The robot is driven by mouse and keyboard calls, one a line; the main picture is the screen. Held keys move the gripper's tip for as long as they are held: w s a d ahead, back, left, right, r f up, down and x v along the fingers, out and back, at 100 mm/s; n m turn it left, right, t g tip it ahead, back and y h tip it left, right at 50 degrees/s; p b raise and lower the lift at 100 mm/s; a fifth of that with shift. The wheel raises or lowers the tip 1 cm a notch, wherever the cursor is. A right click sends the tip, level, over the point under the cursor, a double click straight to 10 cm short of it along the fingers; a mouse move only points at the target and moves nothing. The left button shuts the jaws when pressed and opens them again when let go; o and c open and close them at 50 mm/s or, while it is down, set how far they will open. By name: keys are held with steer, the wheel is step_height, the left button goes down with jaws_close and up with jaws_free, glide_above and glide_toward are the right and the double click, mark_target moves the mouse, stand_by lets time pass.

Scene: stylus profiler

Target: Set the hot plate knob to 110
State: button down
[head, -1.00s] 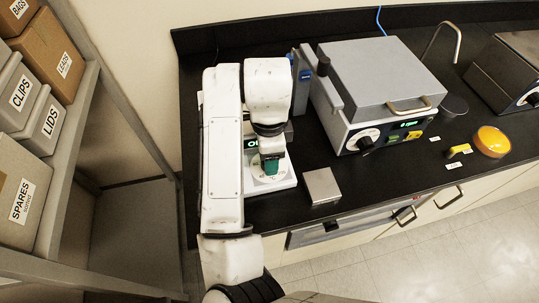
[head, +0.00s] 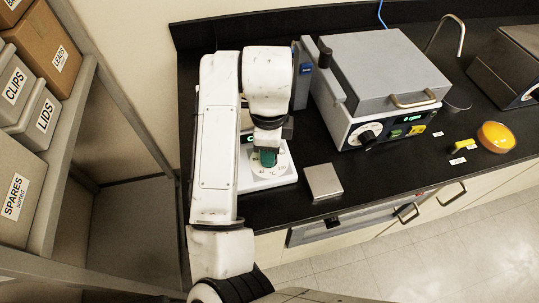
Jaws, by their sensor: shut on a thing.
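The hot plate (head: 287,174) is a white unit on the black bench, mostly hidden behind my arm. A pale round dial with dark marks surrounds its green knob (head: 268,158). My gripper (head: 267,150) points down over the dial and is shut on the knob. The dial numbers and the knob's pointer are too small or hidden to read. A green-lit display shows only in part beside my arm, and its value cannot be read.
Right of the hot plate lie a flat silver block (head: 323,181) and a large grey-lidded instrument (head: 385,70) with its own knob. Shelves with labelled boxes (head: 17,190) stand at left.

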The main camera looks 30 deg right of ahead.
steer(key=m+b, duration=0.1)
steer(key=m, duration=0.2)
steer(key=shift+f+b, duration=0.2)
steer(key=shift+b, duration=0.2)
steer(key=shift+r+m+b, duration=0.25)
steer(key=shift+m+b, duration=0.05)
steer(key=shift+m, duration=0.8)
steer(key=shift+f+m+b, duration=0.25)
steer(key=shift+m+b, duration=1.2)
steer(key=shift+m, duration=0.35)
steer(key=m+b, duration=0.2)
steer(key=m, duration=0.1)
steer(key=shift+r+m, duration=0.1)
steer(key=shift+m, duration=0.2)
steer(key=shift+r, duration=0.15)
steer(key=c, duration=0.7)
jaws_free()
steer(key=shift+o, duration=0.2)
